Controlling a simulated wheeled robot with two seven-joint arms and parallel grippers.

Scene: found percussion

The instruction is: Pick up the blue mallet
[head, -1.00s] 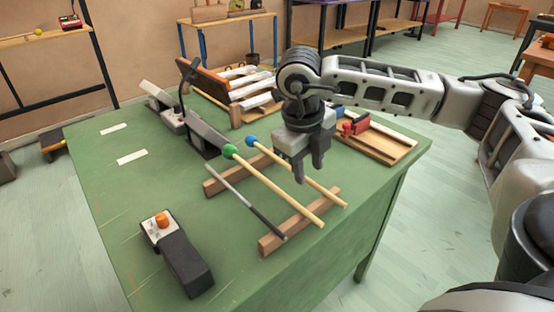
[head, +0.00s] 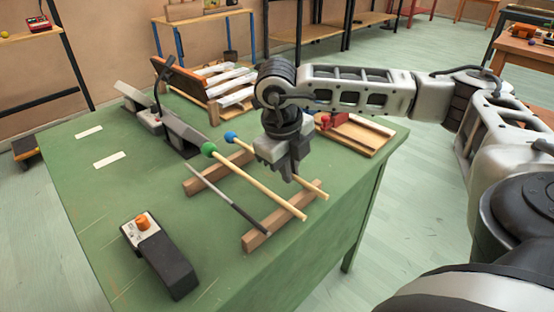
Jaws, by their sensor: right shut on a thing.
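The blue mallet (head: 231,137), with a blue round head and a pale wooden stick, lies across two wooden rails of a rack (head: 256,238). My right gripper (head: 288,177) points down over the middle of its stick, shut on it and hiding a short part. The mallet still appears to rest on the rails. A green-headed mallet (head: 209,149) lies parallel just to its left, apart from the gripper. My left gripper is not in view.
A thin dark stick (head: 225,196) lies left of the green mallet. A black pedal box with an orange knob (head: 143,222) stands at the front left of the green table (head: 75,190). A wooden bar instrument (head: 190,84) and a tray with red parts (head: 370,137) stand behind.

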